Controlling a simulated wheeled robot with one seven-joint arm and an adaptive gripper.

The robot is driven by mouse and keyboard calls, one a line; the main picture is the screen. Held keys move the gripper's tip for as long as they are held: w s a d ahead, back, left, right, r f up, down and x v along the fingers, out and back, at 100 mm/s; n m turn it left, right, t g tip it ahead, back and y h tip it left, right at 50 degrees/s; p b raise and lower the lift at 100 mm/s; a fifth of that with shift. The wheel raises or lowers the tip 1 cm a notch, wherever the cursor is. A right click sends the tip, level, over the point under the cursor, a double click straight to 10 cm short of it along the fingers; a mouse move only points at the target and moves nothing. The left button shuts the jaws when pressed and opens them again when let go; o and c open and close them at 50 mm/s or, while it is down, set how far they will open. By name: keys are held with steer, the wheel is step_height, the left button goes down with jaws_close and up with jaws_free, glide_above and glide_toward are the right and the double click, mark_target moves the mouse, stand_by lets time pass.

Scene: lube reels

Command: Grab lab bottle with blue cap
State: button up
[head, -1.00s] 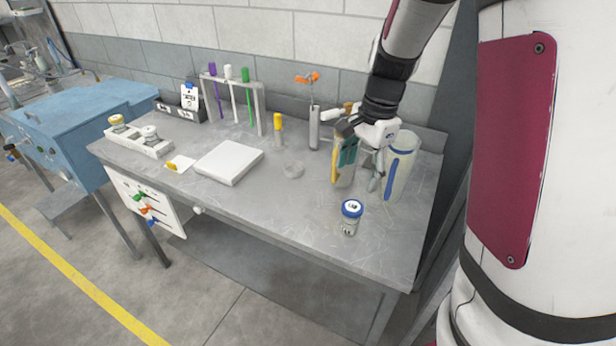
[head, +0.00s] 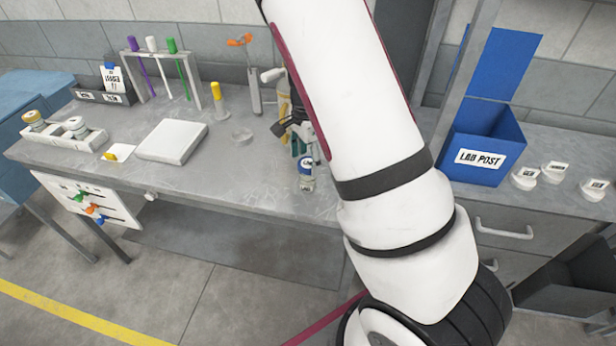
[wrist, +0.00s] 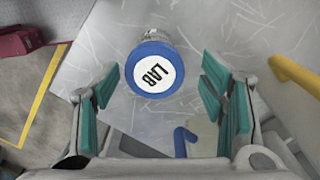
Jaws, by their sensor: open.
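The lab bottle with the blue cap (head: 306,169) stands upright near the front edge of the grey bench. In the wrist view its round cap (wrist: 153,69), with a white top marked LAB, lies between and slightly beyond the two teal finger pads. My gripper (wrist: 160,88) is open, with a gap on both sides of the cap. In the head view my gripper (head: 296,138) is just above and behind the bottle, partly hidden by my arm. Whether a pad touches the bottle cannot be seen there.
A blue LAB POST bin (head: 485,145) stands right of my arm.

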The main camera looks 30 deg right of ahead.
steer(key=shift+s+f+p, duration=0.15)
steer(key=shift+f+p, duration=0.15)
steer(key=shift+f, duration=1.05)
steer(key=shift+s+f+p, duration=0.1)
steer(key=shift+f+p, duration=0.2)
steer(key=shift+f, duration=1.05)
steer(key=shift+c, duration=0.2)
steer(key=c, duration=1.3)
